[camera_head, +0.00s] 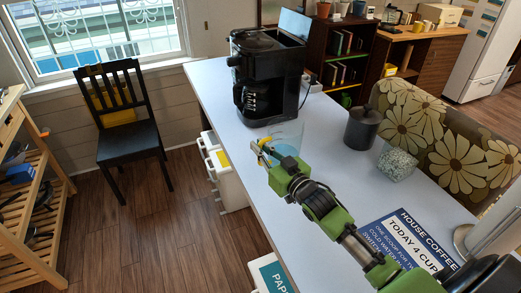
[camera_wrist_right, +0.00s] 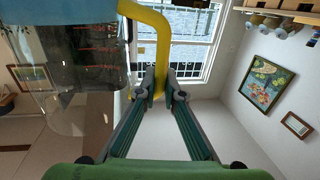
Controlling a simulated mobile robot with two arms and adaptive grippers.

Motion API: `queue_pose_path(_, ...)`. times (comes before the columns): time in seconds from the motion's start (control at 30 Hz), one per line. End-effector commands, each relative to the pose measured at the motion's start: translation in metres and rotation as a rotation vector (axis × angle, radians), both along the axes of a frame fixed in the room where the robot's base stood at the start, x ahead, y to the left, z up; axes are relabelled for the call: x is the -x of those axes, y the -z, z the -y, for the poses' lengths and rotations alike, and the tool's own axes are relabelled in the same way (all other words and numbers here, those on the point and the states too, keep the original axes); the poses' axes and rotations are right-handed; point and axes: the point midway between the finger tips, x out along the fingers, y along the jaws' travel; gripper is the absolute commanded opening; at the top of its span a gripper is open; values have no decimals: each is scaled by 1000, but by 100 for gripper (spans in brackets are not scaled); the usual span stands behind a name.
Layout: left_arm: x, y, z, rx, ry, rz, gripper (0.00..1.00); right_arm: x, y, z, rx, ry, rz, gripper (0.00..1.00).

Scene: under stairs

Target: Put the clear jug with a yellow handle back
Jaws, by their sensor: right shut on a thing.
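The clear jug (camera_head: 289,136) is near the left edge of the white table, in front of the black coffee maker (camera_head: 266,75). Something blue shows inside it. In the wrist view the jug (camera_wrist_right: 75,85) fills the upper left, and its yellow handle (camera_wrist_right: 157,35) comes down between my fingers. My right gripper (camera_head: 264,157) is shut on the handle; it also shows in the wrist view (camera_wrist_right: 161,88). I cannot tell whether the jug touches the table. The coffee maker has a dark carafe (camera_head: 254,100) in it. My left gripper is not in view.
A dark lidded canister (camera_head: 362,128) and a glass of pale granules (camera_head: 396,163) stand right of the jug. A blue coffee sign (camera_head: 408,240) lies nearer. The white tabletop (camera_head: 325,160) is clear between jug and canister. A black chair (camera_head: 122,120) stands left.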

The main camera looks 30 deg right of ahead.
Motion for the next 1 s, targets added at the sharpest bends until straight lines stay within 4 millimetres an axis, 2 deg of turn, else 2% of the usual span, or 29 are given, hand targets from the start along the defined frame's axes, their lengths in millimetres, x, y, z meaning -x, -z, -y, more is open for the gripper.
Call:
queue_pose_path(0.03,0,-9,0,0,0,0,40,0,1,0,1,1,1,0)
queue_pose_path(0.1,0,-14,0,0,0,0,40,0,4,0,3,0,3,0)
queue_pose_path(0.43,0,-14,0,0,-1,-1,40,0,11,0,3,0,5,0)
queue_pose_path(0.5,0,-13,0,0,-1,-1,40,1,14,0,1,0,-2,24)
queue_pose_path(0.53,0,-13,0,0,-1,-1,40,1,14,1,1,0,-1,25)
queue_pose_path(0.83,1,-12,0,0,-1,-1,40,1,14,1,1,1,0,25)
queue_pose_path(1.0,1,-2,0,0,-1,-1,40,2,22,1,1,1,-1,25)
